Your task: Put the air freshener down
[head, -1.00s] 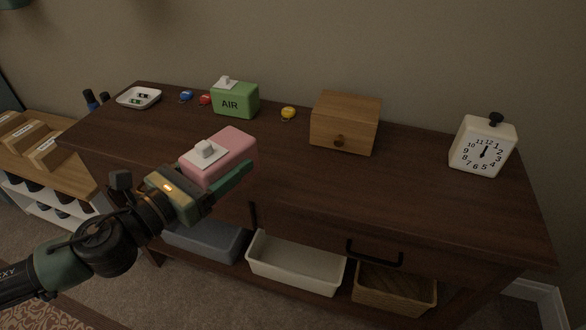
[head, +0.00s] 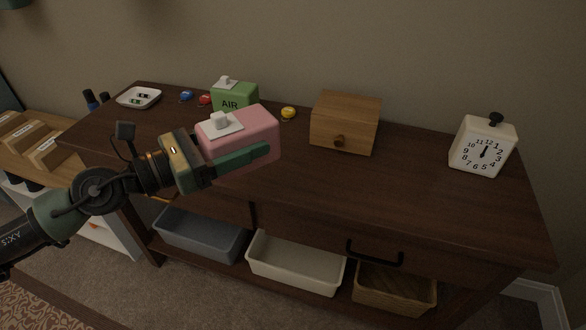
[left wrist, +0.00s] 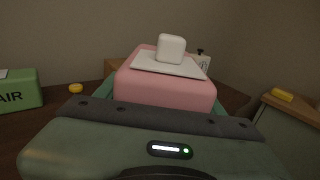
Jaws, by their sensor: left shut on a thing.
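My left gripper (head: 246,150) is shut on a pink air freshener (head: 258,122), a box with a white plate and a white knob on top. The pink air freshener is upright and seems held above the dark wooden table (head: 420,205); its exact height is hard to tell. In the left wrist view it (left wrist: 165,95) sits between the two fingers. A similar green box marked AIR (head: 240,95) stands behind it on the table, partly covered by the pink one. My right gripper is in neither view.
Along the table's back stand a white dish (head: 139,97), a blue item (head: 186,96), a red item (head: 204,99), a yellow tape measure (head: 288,112) and a wooden box (head: 345,122). A white clock (head: 483,148) is at right. The table front, centre to right, is clear.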

